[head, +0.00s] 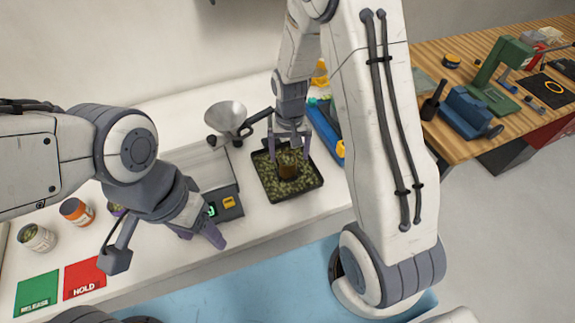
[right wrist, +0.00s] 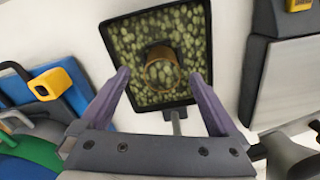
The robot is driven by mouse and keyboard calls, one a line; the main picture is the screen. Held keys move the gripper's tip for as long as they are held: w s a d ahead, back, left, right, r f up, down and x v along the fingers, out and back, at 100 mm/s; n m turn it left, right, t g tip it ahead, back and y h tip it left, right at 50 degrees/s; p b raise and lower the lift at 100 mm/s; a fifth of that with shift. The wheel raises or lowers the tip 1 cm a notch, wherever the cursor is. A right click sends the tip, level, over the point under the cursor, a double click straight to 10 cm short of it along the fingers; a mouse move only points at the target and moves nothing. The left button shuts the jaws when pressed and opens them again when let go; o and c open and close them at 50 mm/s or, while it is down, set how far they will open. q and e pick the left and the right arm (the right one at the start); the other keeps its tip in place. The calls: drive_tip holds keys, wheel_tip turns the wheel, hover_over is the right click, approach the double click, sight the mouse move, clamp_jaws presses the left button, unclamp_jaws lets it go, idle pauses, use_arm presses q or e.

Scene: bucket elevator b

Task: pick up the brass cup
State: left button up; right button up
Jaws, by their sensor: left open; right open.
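The brass cup (head: 288,165) stands in a dark square tray (head: 270,190) filled with green speckled pieces. In the right wrist view the cup (right wrist: 161,72) shows its round open rim, near the middle of the tray (right wrist: 110,27). My right gripper (head: 290,146) is open above the tray, with its fingers pointing down over the cup. In the right wrist view its fingertips (right wrist: 160,75) lie left and right of the cup; I cannot tell their exact height over it. My left gripper (head: 201,234) is open and empty near the counter's front edge, left of the tray.
A metal funnel (head: 226,117) stands behind the tray. A scale with a green display (head: 224,203) is left of it. Cans (head: 77,211), a green RELEASE card (head: 37,294) and a red HOLD card (head: 84,278) lie further left. A wooden workbench (head: 460,148) with tools is at right.

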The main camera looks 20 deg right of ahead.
sight(288, 163)
drive_tip(key=f, duration=0.1)
drive_tip(key=f+p, duration=0.1)
drive_tip(key=f, duration=0.1)
drive_tip(key=f+p, duration=0.1)
drive_tip(key=f, duration=0.1)
drive_tip(key=shift+w+a, duration=0.1)
drive_tip(key=shift+w, duration=0.25)
drive_tip(key=shift+f, duration=0.3)
drive_tip(key=shift+c, duration=0.4)
clamp_jaws()
